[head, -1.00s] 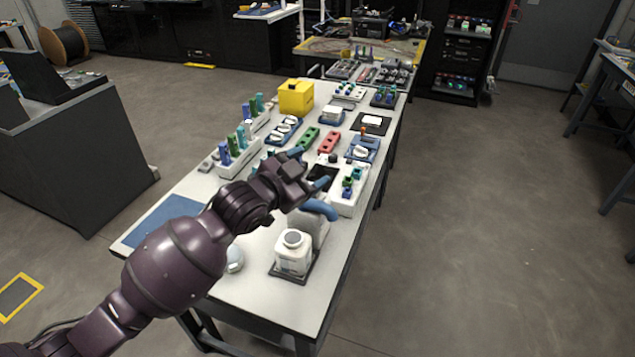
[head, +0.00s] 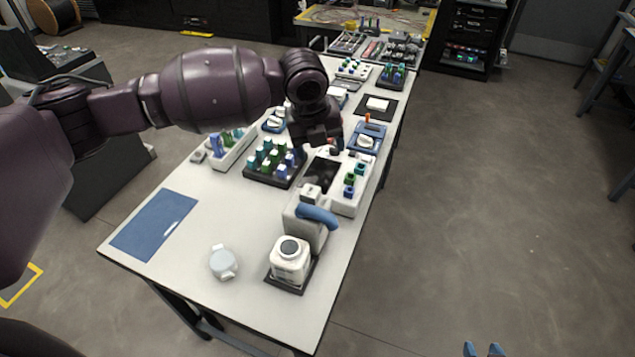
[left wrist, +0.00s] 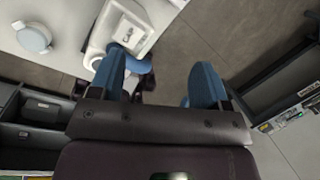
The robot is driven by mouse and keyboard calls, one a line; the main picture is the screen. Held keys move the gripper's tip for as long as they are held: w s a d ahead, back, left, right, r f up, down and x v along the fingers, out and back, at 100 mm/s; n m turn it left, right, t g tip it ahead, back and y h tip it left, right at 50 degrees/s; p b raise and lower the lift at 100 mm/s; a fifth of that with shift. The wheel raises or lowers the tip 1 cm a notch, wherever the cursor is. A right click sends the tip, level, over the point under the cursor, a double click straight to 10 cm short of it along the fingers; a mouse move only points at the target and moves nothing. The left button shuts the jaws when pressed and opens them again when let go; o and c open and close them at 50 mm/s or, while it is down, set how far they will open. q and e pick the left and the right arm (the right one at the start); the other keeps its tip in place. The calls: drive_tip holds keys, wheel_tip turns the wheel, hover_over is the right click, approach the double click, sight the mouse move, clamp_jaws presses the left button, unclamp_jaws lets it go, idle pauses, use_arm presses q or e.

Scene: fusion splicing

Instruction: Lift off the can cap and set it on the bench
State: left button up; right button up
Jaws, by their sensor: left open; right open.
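A white can (head: 291,266) stands upright on a dark tray at the bench's front right. Its round top (head: 290,247) is dark grey with a pale rim; I cannot tell whether this is the cap. My left gripper (left wrist: 160,65) is open, with nothing between its blue fingers in the left wrist view. In the head view it is beyond the can, above the middle of the bench, its fingertips hidden. My right gripper (head: 483,350) shows as two parted blue fingertips at the bottom edge, off the bench and empty.
A round pale lidded thing (head: 223,262) sits left of the can. A white device with a blue handle (head: 318,216) stands just behind the can. A blue mat (head: 153,225) lies at left. Racks of coloured parts (head: 273,163) fill the farther bench.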

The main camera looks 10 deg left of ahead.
use_arm(q)
drive_tip(key=m, duration=0.2)
drive_tip(key=s+a+f+m+g+y, duration=0.1)
drive_tip(key=m, duration=0.1)
drive_tip(key=s+a+f+m+g, duration=0.1)
drive_tip(key=m, duration=0.1)
drive_tip(key=shift+s, duration=0.15)
hover_over(310, 191)
wheel_tip(310, 191, down, 4)
drive_tip(key=shift+s+a+f, duration=0.1)
drive_tip(key=shift+f, duration=0.35)
wheel_tip(310, 191, down, 5)
drive_tip(key=shift+r, duration=0.15)
drive_tip(key=shift+c, duration=0.7)
drive_tip(key=c, duration=0.8)
drive_tip(key=shift+r, duration=0.15)
use_arm(e)
drive_tip(key=shift+w+f, duration=0.1)
drive_tip(key=shift+f, duration=0.1)
